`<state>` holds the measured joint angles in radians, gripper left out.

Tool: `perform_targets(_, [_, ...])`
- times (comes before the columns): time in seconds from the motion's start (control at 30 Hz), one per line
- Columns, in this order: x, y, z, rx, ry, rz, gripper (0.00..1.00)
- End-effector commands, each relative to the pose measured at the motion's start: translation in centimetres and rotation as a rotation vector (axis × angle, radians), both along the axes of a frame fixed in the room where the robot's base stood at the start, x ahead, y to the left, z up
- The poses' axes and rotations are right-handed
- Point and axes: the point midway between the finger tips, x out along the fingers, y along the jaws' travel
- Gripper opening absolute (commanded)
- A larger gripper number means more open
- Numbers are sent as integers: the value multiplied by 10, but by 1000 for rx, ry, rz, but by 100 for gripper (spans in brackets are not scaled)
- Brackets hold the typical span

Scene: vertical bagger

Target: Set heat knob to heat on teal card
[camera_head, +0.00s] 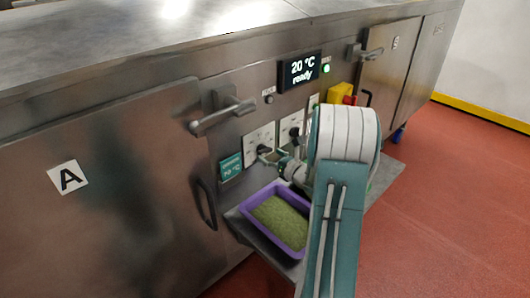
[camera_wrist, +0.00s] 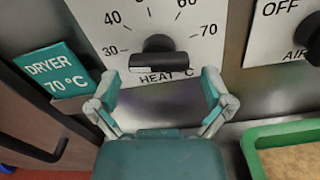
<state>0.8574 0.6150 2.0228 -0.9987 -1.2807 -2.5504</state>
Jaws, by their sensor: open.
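The teal card (camera_wrist: 53,70) reads "DRYER 70 °C" and sits left of the heat dial in the wrist view. It also shows in the head view (camera_head: 231,168). The black heat knob (camera_wrist: 158,58) has a bar grip lying nearly level, with a pale mark at its left end, toward the 30 side. Its white dial plate (camera_wrist: 118,18) shows 30, 40, 60 and 70, with "HEAT °C" below; the top is cut off. My gripper (camera_wrist: 160,88) is open, one finger on each side just below the knob, with nothing between them. In the head view my arm partly hides the dial.
A display (camera_head: 300,69) reads "20 °C ready" beside a green light (camera_head: 326,68). An air dial (camera_wrist: 290,30) is to the right. A purple tray (camera_head: 250,228) of green granules and a green-rimmed tray (camera_wrist: 250,150) lie below. A door handle (camera_head: 205,205) is at left.

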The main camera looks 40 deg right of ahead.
Motion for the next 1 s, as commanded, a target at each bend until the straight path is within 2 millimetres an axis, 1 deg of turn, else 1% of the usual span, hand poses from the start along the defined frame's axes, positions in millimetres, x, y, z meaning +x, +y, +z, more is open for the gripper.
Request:
perform_targets(0.03, [8,0,0,0,0,1,100])
perform_targets(0.1, [15,1,-1,1,0,1,100])
perform_targets(0.2, [21,1,0,1,0,0,100])
perform_targets(0.47, [23,1,0,2,1,-2,100])
perform_targets(0.5, [23,1,0,2,0,-1,96])
perform_targets(0.57, [23,1,0,2,0,-1,69])
perform_targets(0.6, [23,1,0,1,0,-1,51])
perform_targets(0.63, [23,1,0,1,0,-1,38])
perform_targets(0.67, [23,1,0,1,0,-1,32])
perform_targets(1.0, [23,1,0,17,1,-2,32])
